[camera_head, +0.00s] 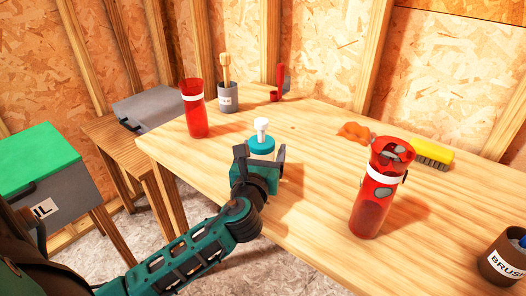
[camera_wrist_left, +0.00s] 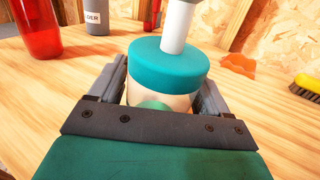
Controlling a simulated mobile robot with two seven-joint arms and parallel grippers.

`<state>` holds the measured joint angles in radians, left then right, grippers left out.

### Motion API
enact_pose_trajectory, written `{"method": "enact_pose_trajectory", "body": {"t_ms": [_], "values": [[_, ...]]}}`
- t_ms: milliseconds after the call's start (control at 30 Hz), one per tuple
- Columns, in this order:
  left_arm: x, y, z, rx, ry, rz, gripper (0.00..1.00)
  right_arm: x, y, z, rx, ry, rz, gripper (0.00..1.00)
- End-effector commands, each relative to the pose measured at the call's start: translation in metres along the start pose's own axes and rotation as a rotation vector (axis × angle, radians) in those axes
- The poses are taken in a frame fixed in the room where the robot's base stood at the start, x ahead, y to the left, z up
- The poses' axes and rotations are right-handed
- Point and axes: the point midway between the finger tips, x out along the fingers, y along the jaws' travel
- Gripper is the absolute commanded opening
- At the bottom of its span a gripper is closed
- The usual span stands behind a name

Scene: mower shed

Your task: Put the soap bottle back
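The soap bottle (camera_head: 262,144) has a teal cap, a white pump and a pale body. It stands upright near the left front edge of the wooden workbench. In the left wrist view the soap bottle (camera_wrist_left: 168,68) fills the space between the fingers, its lower body hidden by my palm. My left gripper (camera_head: 260,156) has one finger on each side of it, below the cap. The left wrist view of my left gripper (camera_wrist_left: 162,92) does not show clearly whether the fingers press on the body. My right gripper is not in view.
The workbench (camera_head: 310,210) carries a red bottle (camera_head: 195,112), a second red bottle (camera_head: 374,195), a grey cup (camera_head: 228,98), an orange cloth (camera_head: 354,131), a yellow brush (camera_head: 432,155) and a brush pot (camera_head: 503,262). A green-lidded box (camera_head: 40,165) stands left. Bench middle is clear.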

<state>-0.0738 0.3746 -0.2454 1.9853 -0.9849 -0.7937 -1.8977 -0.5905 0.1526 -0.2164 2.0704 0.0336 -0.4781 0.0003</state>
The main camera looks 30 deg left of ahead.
Motion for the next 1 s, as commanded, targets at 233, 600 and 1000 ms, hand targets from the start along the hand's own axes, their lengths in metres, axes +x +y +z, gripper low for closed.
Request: {"method": "enact_pose_trajectory", "body": {"t_ms": [233, 600, 1000], "values": [[0.0, 0.0, 0.0, 0.0, 0.0, 0.0, 0.91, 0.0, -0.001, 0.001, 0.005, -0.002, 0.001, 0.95], [-0.025, 0.0, 0.003, 0.0, 0.003, -0.002, 0.91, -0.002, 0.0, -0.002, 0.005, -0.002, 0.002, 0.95], [-0.102, 0.0, 0.002, -0.001, 0.003, -0.001, 0.91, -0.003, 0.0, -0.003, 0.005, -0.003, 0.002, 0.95]]}}
